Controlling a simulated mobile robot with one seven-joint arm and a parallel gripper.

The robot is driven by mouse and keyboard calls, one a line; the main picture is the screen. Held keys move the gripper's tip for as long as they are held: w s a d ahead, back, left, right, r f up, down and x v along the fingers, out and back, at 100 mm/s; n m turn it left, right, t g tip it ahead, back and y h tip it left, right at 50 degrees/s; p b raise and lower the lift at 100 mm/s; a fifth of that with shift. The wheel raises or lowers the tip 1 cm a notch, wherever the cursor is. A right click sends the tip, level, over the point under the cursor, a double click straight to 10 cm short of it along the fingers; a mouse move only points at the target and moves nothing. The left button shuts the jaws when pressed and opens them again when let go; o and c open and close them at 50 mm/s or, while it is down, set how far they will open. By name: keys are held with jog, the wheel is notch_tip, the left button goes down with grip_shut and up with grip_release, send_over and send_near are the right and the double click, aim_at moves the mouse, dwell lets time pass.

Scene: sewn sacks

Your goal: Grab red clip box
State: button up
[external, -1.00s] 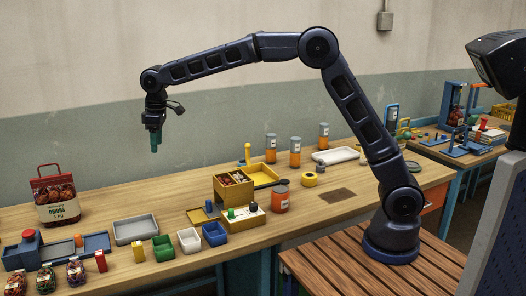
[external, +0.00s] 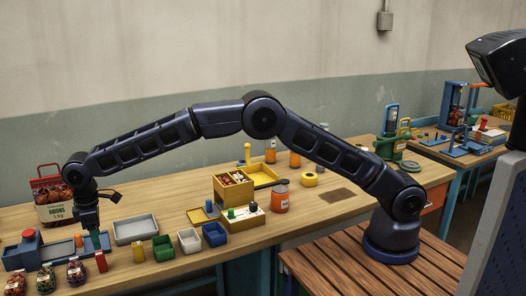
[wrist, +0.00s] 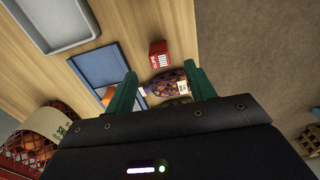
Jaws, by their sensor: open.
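The red clip box (external: 101,262) stands on the front left of the bench, right of the blue tray. In the wrist view it (wrist: 158,54) shows its label and lies just beyond the fingertips, unobstructed. My gripper (external: 97,242) is above and close to the box, pointing down. In the wrist view its green fingers (wrist: 160,78) are apart with nothing held. A small netted sack (wrist: 168,84) shows in the gap between them, farther below.
Several small netted sacks (external: 76,271) stand along the front edge. The blue tray (external: 30,256) is left, a grey tray (external: 135,229) behind right. A yellow box (external: 139,253) and green bin (external: 163,248) stand to the right.

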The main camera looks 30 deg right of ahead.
aim_at(101, 261)
notch_tip(101, 261, down, 5)
jog(key=shift+w+a+f, duration=0.1)
jog(key=shift+a+f, duration=0.05)
jog(key=shift+f, duration=1.15)
jog(key=shift+a+f, duration=0.1)
jog(key=shift+f, duration=1.15)
jog(key=c, duration=1)
jog(key=shift+c, duration=0.2)
jog(key=shift+r, duration=0.1)
